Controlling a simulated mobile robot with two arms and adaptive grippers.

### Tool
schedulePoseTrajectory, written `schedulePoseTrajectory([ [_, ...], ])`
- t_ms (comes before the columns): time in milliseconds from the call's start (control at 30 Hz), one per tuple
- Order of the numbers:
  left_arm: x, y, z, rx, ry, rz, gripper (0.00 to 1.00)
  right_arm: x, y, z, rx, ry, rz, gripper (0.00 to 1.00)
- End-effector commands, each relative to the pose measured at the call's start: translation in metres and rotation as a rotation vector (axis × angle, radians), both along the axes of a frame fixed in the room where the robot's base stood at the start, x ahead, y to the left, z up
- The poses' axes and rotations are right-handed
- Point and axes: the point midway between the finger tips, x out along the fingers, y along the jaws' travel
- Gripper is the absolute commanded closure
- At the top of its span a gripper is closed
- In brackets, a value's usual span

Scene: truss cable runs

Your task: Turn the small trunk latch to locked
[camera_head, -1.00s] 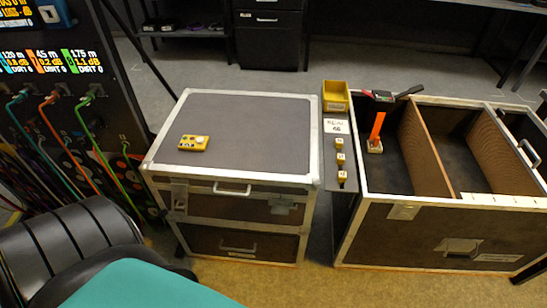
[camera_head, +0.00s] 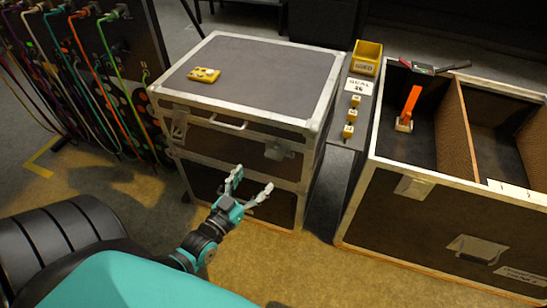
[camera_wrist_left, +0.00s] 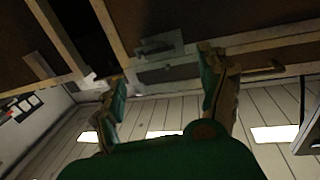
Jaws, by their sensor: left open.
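The small trunk (camera_head: 255,75) stands closed, with a dark lid and metal edges. On its front are a right latch (camera_head: 278,150) and a left latch (camera_head: 180,126), with a handle (camera_head: 228,124) between them. I cannot tell whether either latch is locked. My left gripper (camera_head: 254,180) is open and empty, in front of the trunk and below the right latch, apart from it. In the left wrist view, a metal latch plate (camera_wrist_left: 158,48) shows beyond the open fingers (camera_wrist_left: 165,78). My right gripper is not in view.
A yellow device (camera_head: 204,74) lies on the lid. A large open trunk (camera_head: 420,215) with compartments stands at the right. Between them is a narrow shelf with a yellow bin (camera_head: 367,57). A cable rack (camera_head: 100,60) stands at the left. Floor in front is clear.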

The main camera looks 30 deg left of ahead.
Motion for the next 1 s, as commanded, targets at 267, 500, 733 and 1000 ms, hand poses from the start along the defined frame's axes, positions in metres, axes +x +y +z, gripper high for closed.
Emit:
schedulePoseTrajectory([
  [267,0.062,0.002,-0.001,-0.001,-0.002,0.000,0.23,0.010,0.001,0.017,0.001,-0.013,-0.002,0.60],
  [500,0.099,0.003,-0.001,0.000,0.000,0.000,0.23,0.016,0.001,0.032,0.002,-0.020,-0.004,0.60],
  [733,0.110,0.004,-0.001,-0.001,0.003,-0.001,0.23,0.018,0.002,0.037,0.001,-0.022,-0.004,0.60],
  [1000,0.110,0.004,-0.001,-0.001,0.003,0.000,0.30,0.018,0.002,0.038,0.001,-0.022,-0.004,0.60],
])
